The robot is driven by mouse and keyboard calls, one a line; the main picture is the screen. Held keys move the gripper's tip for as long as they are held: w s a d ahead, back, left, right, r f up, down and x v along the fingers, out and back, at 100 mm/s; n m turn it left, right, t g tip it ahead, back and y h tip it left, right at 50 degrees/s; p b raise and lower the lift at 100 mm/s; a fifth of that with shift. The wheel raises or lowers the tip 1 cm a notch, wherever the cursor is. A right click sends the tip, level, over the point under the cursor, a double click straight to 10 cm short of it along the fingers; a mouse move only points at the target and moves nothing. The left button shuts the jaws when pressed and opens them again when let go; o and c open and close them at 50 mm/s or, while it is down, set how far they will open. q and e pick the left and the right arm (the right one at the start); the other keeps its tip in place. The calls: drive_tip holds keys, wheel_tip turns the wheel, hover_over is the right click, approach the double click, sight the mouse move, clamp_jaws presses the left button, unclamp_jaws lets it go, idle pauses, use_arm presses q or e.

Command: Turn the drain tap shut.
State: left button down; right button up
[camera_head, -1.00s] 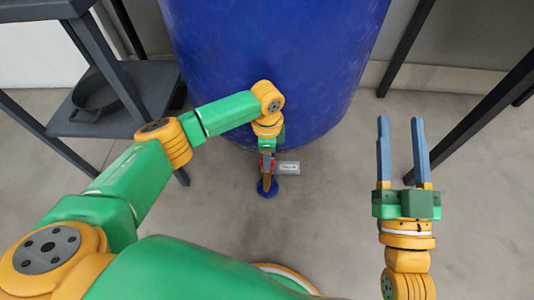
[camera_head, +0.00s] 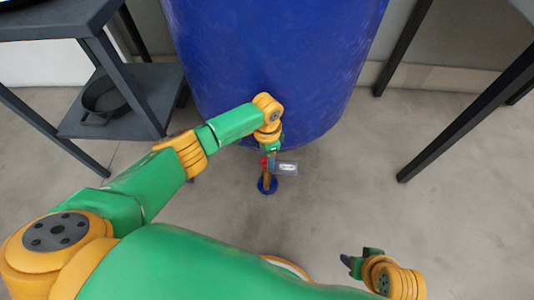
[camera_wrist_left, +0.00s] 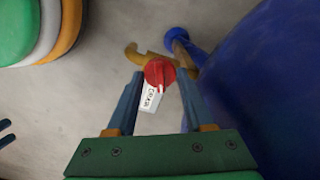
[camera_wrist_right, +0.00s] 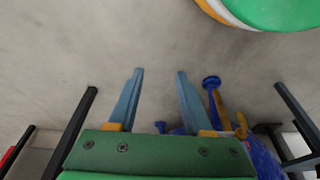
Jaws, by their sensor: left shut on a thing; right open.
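The drain tap's red handle (camera_wrist_left: 159,72) shows in the left wrist view between the fingertips of my left gripper (camera_wrist_left: 162,82), which is shut on it. A white tag (camera_wrist_left: 151,97) hangs beside the handle, and the tap's brass spout (camera_wrist_left: 134,53) curves out beyond it. In the head view the left gripper (camera_head: 267,158) reaches down to the tap in front of the blue barrel (camera_head: 275,60), hiding most of the tap; the tag (camera_head: 287,168) pokes out. My right gripper (camera_wrist_right: 160,85) is open and empty, away from the tap.
A dark shelf stand (camera_head: 125,110) with a black pan (camera_head: 103,97) stands left of the barrel. Dark table legs (camera_head: 470,115) stand at the right. The floor (camera_head: 350,190) between is clear.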

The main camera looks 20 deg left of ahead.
use_arm(q)
drive_tip(key=n+p, duration=0.3)
drive_tip(key=n, duration=0.2)
drive_tip(key=shift+r, duration=0.1)
drive_tip(key=n+p, duration=0.1)
drive_tip(key=n, duration=0.2)
drive_tip(key=shift+n, duration=0.3)
drive_tip(key=shift+n+p, duration=0.4)
drive_tip(key=shift+n, duration=1.8)
use_arm(e)
wheel_tip(320, 180, down, 10)
drive_tip(key=s, duration=0.3)
drive_tip(key=shift+d+f+g, duration=0.25)
drive_tip(key=shift+d+g, duration=0.15)
use_arm(q)
drive_tip(key=shift+c, duration=1.4)
unclamp_jaws()
